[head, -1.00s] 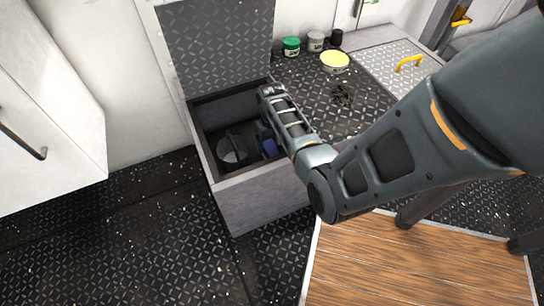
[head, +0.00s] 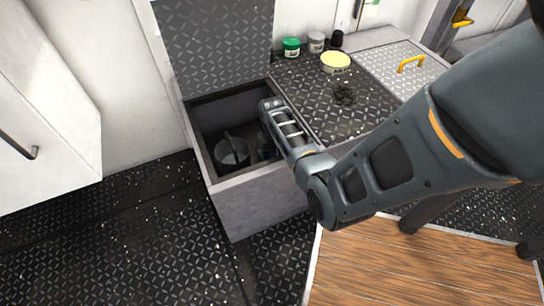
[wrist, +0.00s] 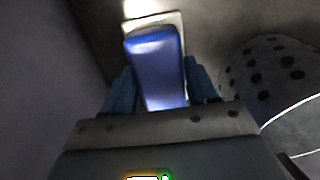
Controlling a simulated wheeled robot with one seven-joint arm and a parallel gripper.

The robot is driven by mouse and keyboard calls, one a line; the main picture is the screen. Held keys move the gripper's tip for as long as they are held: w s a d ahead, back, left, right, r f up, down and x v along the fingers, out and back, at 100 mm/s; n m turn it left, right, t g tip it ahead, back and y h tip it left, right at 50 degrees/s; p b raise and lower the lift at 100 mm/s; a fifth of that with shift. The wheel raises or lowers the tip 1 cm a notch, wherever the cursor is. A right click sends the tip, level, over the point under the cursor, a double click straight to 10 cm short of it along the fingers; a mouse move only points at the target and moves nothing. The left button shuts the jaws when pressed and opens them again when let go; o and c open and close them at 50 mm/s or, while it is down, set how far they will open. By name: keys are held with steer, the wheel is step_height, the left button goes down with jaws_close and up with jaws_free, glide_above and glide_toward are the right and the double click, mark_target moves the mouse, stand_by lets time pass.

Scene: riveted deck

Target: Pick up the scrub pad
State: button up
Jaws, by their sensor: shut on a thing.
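The scrub pad (wrist: 155,60), blue with a pale edge at its far end, stands between the fingers in the wrist view. My gripper (wrist: 160,88) is shut on it, with one blue finger on each side. They are down inside the open grey locker (head: 260,178). In the head view my arm hides the pad and the fingertips.
A dark round vessel lies in the locker, left of my gripper in the head view (head: 232,153); the wrist view shows a spotted round thing (wrist: 270,75) at right. The raised lid (head: 215,45) stands behind. Jars (head: 291,47) and a yellow-topped tin (head: 335,62) stand on the deck top.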

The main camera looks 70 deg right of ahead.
mark_target(273, 153)
steer(key=c, duration=0.5)
step_height(273, 153, up, 10)
steer(key=p, duration=0.5)
